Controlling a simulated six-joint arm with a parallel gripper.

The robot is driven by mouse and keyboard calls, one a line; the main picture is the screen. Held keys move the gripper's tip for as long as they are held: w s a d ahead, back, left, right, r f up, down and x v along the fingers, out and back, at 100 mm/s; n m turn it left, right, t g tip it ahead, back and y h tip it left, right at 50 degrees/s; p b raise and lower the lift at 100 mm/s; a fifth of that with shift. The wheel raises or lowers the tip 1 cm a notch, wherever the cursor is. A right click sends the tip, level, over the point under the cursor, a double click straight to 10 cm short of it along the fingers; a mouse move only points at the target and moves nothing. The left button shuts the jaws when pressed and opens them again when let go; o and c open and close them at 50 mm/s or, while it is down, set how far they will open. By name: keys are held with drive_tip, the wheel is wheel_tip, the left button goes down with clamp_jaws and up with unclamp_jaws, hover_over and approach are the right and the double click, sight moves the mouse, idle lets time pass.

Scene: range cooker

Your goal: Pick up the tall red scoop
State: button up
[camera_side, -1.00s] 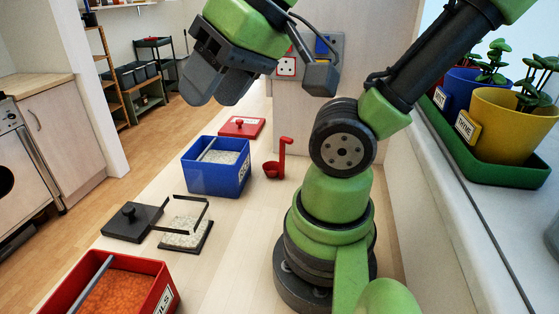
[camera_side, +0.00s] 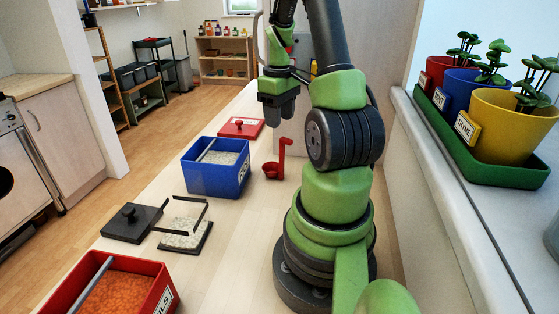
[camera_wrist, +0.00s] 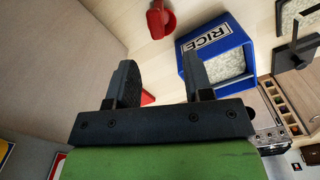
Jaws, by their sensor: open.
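The tall red scoop (camera_side: 282,160) stands on the light wooden counter, right of the blue rice box, its handle upright and its bowl low at the left. In the wrist view the red scoop (camera_wrist: 159,20) shows at the top, beyond the fingertips and cut off by the frame edge. My gripper (camera_side: 273,114) is above and behind the scoop in the side view, pointing down and apart from it. In the wrist view my gripper (camera_wrist: 160,75) has its two dark fingers spread, with nothing held between them.
The blue box (camera_side: 217,176) labelled RICE stands close left of the scoop. A red lid (camera_side: 241,128) lies behind it. A black lid (camera_side: 132,222), a dark-framed tray (camera_side: 186,236) and a red box (camera_side: 160,290) are nearer the front. Potted plants (camera_side: 490,110) line the right ledge.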

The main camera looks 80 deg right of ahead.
hover_over(281, 174)
drive_tip(key=d, duration=0.1)
wheel_tip(281, 174, down, 9)
drive_tip(key=shift+w+r, duration=0.1)
drive_tip(key=shift+r, duration=0.05)
clamp_jaws()
